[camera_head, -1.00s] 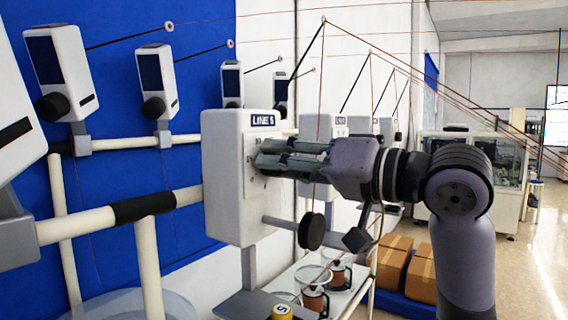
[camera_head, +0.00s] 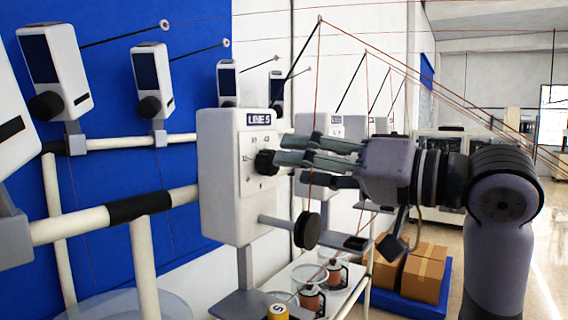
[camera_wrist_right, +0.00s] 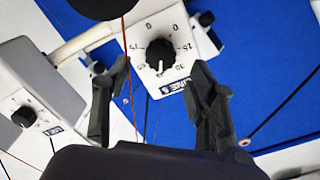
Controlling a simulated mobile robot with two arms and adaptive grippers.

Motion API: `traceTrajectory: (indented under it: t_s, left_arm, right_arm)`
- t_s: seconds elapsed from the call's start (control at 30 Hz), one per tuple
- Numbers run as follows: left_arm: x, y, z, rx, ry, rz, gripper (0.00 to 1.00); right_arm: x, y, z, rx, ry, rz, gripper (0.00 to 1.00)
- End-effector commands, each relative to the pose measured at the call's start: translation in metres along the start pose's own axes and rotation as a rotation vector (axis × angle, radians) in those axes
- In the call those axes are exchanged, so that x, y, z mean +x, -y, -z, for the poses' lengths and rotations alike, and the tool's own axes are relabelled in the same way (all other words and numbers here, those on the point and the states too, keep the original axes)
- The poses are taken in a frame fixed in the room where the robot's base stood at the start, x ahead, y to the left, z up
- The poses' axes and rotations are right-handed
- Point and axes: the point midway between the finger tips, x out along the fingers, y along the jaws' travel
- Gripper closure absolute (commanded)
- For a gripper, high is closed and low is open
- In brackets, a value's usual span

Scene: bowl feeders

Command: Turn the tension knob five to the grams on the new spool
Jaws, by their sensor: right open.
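The black tension knob (camera_head: 265,162) sits on the white LINE 5 unit (camera_head: 225,190), inside a ring of numbers. In the right wrist view the knob (camera_wrist_right: 159,52) shows a white mark on its side towards the LINE 5 label. My right gripper (camera_head: 288,152) is open and empty, its fingers facing the knob from the right. In the wrist view the fingers of my right gripper (camera_wrist_right: 160,68) stand apart on either side of the knob, with no visible contact. Several copper-coloured spools (camera_head: 310,301) stand below; no grams figure is readable. My left gripper is not in view.
A black disc (camera_head: 308,230) on a short arm sticks out below the LINE 5 unit. Thin threads run down past the gripper. A yellow-topped item marked 5 (camera_head: 278,312) is at the bottom. Cardboard boxes (camera_head: 424,275) stand on a blue base behind. More white units line the wall.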

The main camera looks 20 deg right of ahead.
Motion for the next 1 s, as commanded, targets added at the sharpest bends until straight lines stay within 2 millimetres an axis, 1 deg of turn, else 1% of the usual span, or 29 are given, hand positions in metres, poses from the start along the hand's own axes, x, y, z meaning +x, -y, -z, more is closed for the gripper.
traceTrajectory:
  t_s: [0.03, 0.2, 0.3, 0.4, 0.53, 1.0]
  left_arm:
    - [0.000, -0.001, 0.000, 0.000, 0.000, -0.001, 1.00]
    - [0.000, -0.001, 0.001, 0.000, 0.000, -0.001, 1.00]
    - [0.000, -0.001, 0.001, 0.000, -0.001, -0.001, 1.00]
    - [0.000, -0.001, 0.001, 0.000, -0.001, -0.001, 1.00]
    - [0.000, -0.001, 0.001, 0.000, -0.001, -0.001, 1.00]
    - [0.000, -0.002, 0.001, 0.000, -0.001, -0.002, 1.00]
  right_arm:
    - [-0.013, -0.001, 0.000, -0.003, -0.003, -0.003, 0.47]
    - [-0.046, -0.001, 0.000, -0.003, -0.003, -0.004, 0.47]
    - [-0.061, -0.001, 0.000, -0.001, 0.000, -0.003, 0.47]
    - [-0.070, 0.000, 0.000, -0.001, 0.000, -0.002, 0.47]
    - [-0.075, 0.000, 0.000, -0.001, 0.000, -0.001, 0.47]
    - [-0.074, 0.000, 0.000, -0.001, 0.001, -0.001, 0.47]
